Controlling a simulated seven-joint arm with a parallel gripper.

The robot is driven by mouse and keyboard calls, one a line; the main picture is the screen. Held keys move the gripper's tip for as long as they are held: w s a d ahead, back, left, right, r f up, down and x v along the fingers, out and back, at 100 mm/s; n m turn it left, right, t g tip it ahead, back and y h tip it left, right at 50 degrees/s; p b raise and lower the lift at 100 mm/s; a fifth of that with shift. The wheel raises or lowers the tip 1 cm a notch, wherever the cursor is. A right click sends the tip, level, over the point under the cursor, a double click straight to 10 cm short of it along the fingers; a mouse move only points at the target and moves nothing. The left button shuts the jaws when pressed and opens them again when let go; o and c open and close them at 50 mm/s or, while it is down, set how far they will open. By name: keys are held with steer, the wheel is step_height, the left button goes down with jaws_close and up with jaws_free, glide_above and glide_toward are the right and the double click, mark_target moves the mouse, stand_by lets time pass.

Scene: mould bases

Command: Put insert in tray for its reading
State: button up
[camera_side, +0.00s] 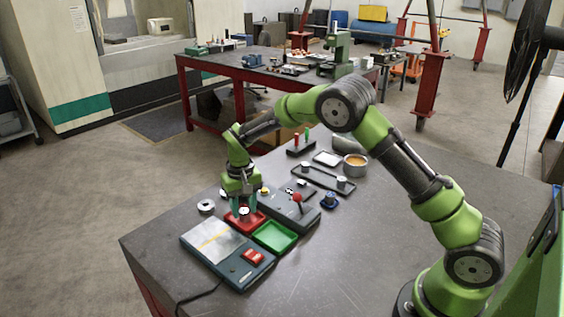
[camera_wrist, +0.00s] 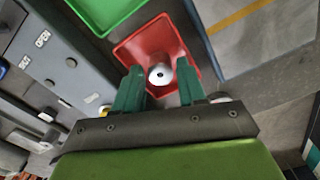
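The insert (camera_wrist: 160,75), a pale metal round piece with a dark centre hole, sits in the red tray (camera_wrist: 133,46). In the side view the insert (camera_side: 244,211) shows low between the fingers, inside the red tray (camera_side: 259,217). My gripper (camera_side: 244,207) points down over the red tray. In the wrist view my gripper (camera_wrist: 160,68) has its two green fingers apart, one on each side of the insert, with visible gaps. The green tray (camera_side: 275,236) stands next to the red one and looks empty; its corner also shows in the wrist view (camera_wrist: 105,12).
A grey control box (camera_side: 290,212) with a red-knobbed lever stands behind the trays.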

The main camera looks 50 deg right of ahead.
steer(key=o, duration=0.3)
step_height(320, 180, up, 17)
stand_by(0.6)
